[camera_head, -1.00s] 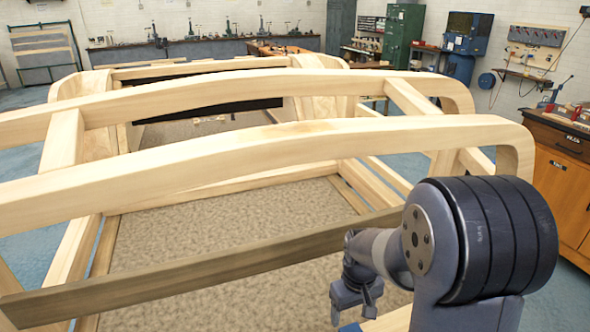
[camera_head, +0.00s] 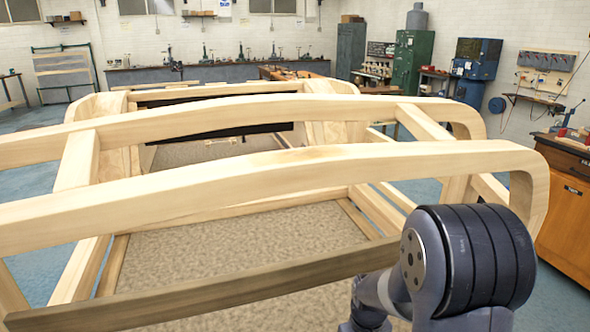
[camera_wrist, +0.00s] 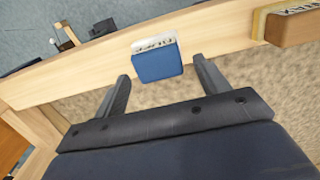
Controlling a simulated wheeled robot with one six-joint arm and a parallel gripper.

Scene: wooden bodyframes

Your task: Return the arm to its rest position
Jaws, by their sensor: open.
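My gripper (camera_wrist: 161,68) shows in the wrist view with its two dark fingers spread apart. A blue block with a white lettered label (camera_wrist: 157,65) appears between and beyond the fingertips, against a wooden beam (camera_wrist: 222,30). I see no finger touching the block, and its exact distance is hard to tell. In the head view my arm (camera_head: 470,265) is folded at the lower right, in front of the wooden bodyframe (camera_head: 270,178). The gripper itself is hidden below the edge of that view.
A darker wooden rail (camera_head: 200,297) crosses just in front of me, left of my arm. A wooden block with dark lettering (camera_wrist: 293,24) is at the wrist view's upper right. An orange cabinet (camera_head: 567,215) stands at the right. Blue floor is open beyond the frame.

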